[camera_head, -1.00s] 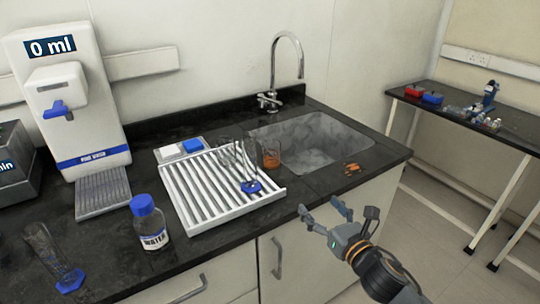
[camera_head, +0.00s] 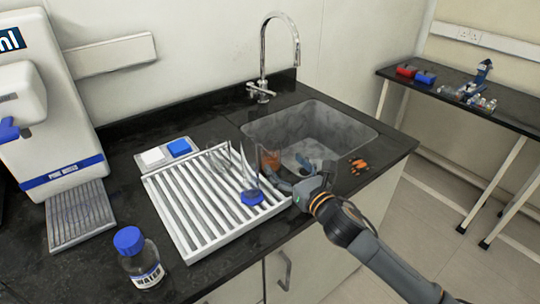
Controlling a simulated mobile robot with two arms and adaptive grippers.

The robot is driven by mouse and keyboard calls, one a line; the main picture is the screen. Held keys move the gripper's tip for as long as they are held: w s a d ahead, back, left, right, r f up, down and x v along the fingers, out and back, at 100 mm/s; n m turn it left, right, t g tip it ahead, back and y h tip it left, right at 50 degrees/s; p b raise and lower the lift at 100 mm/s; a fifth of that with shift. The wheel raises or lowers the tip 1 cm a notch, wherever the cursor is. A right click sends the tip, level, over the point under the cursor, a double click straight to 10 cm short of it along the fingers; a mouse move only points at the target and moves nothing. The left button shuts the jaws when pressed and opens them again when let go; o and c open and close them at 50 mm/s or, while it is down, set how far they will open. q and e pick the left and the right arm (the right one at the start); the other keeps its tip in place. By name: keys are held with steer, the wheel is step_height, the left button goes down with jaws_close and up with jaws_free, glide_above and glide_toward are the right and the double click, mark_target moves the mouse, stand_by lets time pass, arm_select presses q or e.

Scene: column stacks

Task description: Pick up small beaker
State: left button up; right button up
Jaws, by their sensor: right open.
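A small glass beaker (camera_head: 269,159) with orange-brown liquid stands by the right edge of the drying rack, near the sink. My right gripper (camera_head: 287,170) is open just in front of and to the right of this beaker, partly covering its lower part. One finger is low beside the rack and the other is over the sink side. I cannot tell whether the fingers touch the glass. My left gripper is not in view.
The white drying rack (camera_head: 180,215) holds clear glassware and a cylinder with a blue base (camera_head: 252,197). A water bottle (camera_head: 138,258) stands in front. The sink (camera_head: 340,128) is behind; orange items (camera_head: 359,165) lie on the counter at right.

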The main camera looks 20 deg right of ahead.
mark_target(266, 145)
steer(key=x, duration=0.2)
steer(key=shift+w+a, duration=0.15)
steer(key=shift+w, duration=0.75)
steer(key=x, duration=0.4)
steer(key=shift+s+p, duration=0.1)
steer(key=shift+p, duration=0.25)
steer(key=shift+w+a+f, duration=0.1)
steer(key=shift+w+a, duration=0.1)
steer(key=shift+w, duration=0.35)
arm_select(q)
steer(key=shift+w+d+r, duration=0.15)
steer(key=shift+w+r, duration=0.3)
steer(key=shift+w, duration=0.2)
arm_select(e)
steer(key=shift+s, duration=0.1)
steer(key=shift+c, duration=1.4)
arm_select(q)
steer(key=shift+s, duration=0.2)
arm_select(e)
steer(key=c, duration=1)
